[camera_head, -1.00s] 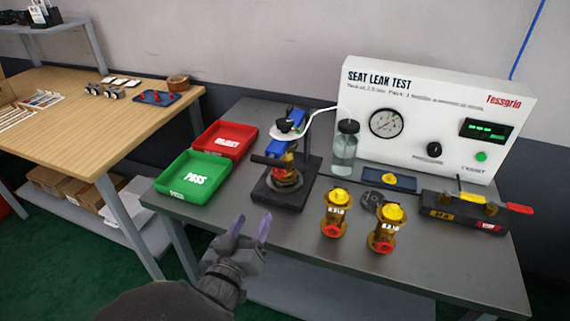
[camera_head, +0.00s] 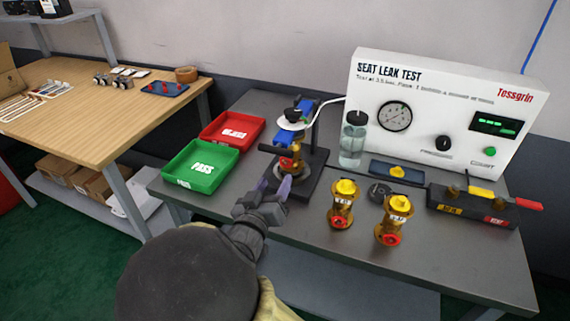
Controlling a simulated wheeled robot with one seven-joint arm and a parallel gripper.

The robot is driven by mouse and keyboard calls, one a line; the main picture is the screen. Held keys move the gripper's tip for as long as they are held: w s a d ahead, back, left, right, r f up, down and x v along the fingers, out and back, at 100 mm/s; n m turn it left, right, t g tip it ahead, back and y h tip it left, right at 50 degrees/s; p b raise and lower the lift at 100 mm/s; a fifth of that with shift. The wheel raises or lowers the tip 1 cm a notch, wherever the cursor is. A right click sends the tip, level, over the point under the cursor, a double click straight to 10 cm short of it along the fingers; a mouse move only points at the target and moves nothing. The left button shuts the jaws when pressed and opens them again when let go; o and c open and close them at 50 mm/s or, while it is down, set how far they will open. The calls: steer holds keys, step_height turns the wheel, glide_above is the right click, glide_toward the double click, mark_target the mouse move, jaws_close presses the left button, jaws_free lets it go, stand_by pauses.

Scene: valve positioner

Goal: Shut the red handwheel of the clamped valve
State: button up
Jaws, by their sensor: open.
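The clamped valve (camera_head: 296,160) is a small brass body standing upright in a black fixture (camera_head: 316,180) on the grey bench. A blue clamp part sits above it and a dark bar crosses its upper front. A small red patch, seemingly its red handwheel (camera_head: 286,163), shows low on its front; it is small and partly hidden. My gripper (camera_head: 273,187) has its purple fingers apart and empty. It is just in front of the fixture, below and left of the valve in the picture. I cannot tell whether a finger touches the fixture.
Two loose brass valves (camera_head: 342,204) with yellow caps stand right of the fixture. A green PASS tray (camera_head: 180,183) and a red REJECT tray (camera_head: 215,140) lie left. A clear bottle (camera_head: 352,145) and the white leak tester (camera_head: 445,120) stand behind. A black lever block (camera_head: 470,208) is at right.

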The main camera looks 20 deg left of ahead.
mark_target(285, 163)
steer(key=w+b, duration=0.1)
steer(key=w, duration=0.8)
steer(key=shift+d, duration=0.15)
steer(key=c, duration=0.9)
steer(key=shift+s, duration=0.1)
steer(key=shift+c, duration=0.3)
